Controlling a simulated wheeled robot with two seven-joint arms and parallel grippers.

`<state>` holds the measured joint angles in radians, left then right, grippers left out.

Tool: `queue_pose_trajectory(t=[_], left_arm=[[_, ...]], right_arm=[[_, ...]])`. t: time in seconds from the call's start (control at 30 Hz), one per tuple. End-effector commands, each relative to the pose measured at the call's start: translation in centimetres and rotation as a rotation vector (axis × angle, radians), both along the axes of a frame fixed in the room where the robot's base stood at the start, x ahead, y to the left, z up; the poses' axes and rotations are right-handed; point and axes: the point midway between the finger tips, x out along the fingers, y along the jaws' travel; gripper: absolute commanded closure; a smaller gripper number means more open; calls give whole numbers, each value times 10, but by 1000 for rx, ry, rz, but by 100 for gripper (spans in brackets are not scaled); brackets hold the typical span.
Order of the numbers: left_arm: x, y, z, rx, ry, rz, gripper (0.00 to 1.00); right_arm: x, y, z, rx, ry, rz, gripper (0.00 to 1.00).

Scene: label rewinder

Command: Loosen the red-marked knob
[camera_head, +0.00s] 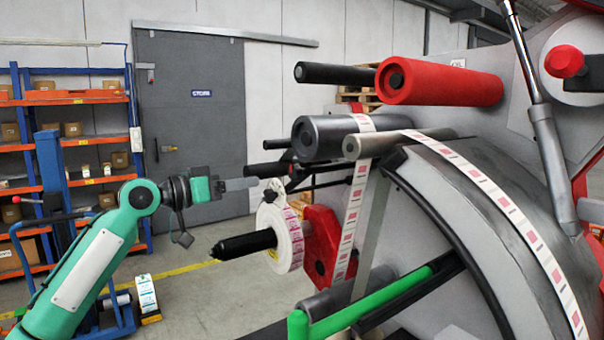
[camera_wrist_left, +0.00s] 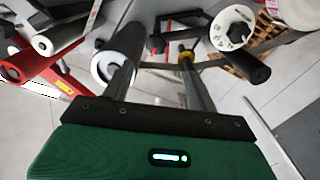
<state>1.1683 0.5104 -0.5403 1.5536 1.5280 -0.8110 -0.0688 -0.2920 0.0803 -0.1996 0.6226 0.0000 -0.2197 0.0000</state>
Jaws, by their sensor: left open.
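A red knob (camera_head: 565,61) sits on a pale disc at the upper right of the machine in the head view. I cannot tell whether it is the red-marked knob of the task. My left gripper (camera_head: 240,184) is open, with its fingers pointing right, just left of the label reel (camera_head: 293,238). In the left wrist view the two fingers of my left gripper (camera_wrist_left: 157,78) are apart, with no object clearly held between them. My right gripper does not show.
A black spindle (camera_head: 244,244) sticks out from the reel below the gripper. A red roller (camera_head: 440,82) and a dark roller (camera_head: 325,138) project above it. A green bar (camera_head: 370,302) runs low in front. Open floor lies left of the machine, before the shelves (camera_head: 85,130).

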Motion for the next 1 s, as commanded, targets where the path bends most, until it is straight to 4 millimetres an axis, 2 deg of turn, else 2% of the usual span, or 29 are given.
queue_pose_trajectory(t=[0.17, 0.33, 0.5, 0.7, 1.0], left_arm=[[6, -15, 6, 0, -1, -8, 41], [25, -42, 7, 0, 0, -6, 41], [46, -73, 7, 0, 0, -5, 41], [65, -100, 5, -1, -1, -4, 41], [75, -115, 2, 0, -2, -3, 41]], right_arm=[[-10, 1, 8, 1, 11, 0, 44], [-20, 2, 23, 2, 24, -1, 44], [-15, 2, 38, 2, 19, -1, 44], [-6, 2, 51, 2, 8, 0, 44], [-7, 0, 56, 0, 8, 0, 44]])
